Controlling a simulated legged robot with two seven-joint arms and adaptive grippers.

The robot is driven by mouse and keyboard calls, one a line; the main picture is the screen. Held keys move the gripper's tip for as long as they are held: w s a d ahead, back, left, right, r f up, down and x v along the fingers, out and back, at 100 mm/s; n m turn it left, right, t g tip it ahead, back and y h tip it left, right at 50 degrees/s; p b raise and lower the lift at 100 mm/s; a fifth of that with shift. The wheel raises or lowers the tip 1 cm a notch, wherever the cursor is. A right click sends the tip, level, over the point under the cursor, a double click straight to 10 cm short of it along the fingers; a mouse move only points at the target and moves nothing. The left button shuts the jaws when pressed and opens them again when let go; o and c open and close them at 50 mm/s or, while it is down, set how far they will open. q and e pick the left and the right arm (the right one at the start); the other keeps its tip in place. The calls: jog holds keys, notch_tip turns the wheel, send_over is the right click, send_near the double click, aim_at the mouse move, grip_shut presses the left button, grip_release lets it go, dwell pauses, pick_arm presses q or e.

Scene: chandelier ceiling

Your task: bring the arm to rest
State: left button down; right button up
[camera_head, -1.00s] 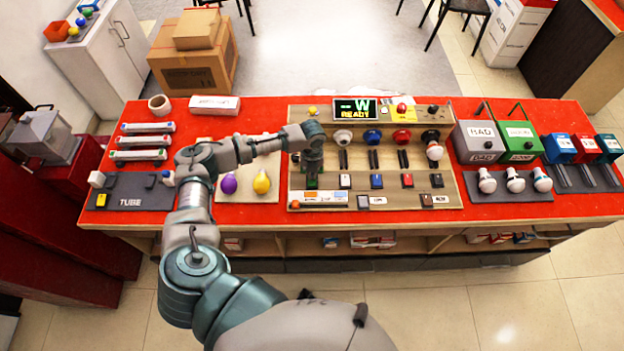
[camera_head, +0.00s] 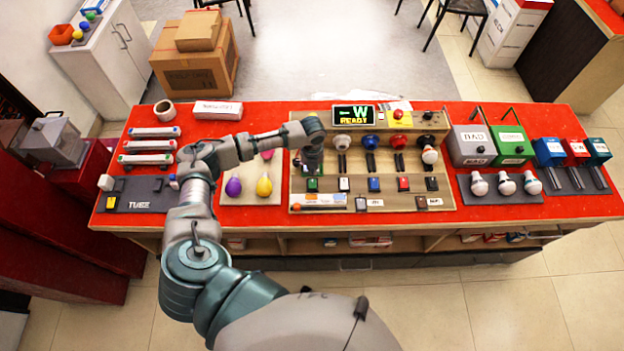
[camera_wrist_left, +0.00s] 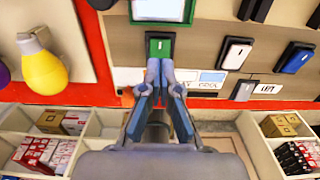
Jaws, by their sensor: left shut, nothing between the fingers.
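My left arm (camera_head: 205,205) reaches in from the left over the red table, with its wrist above the wooden switch panel (camera_head: 440,200). My left gripper (camera_head: 312,170) points down beside the green rocker switch (camera_head: 312,185), which shows just in front of it. In the left wrist view the gripper (camera_wrist_left: 161,66) has its fingertips together and holds nothing. The tips are close to the lower edge of the green switch (camera_wrist_left: 159,46); I cannot tell whether they touch it. My right gripper is not in view.
Several bulbs, sockets and switches stand on the panel. Purple and yellow bulbs (camera_head: 264,186) lie left of it. Grey and green boxes (camera_head: 512,144) stand right. Open shelves (camera_wrist_left: 40,150) are under the table's front edge.

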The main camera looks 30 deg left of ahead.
pick_arm(q)
jog(key=shift+r+p, duration=0.7)
jog(key=shift+r, duration=0.2)
jog(key=shift+f, duration=0.1)
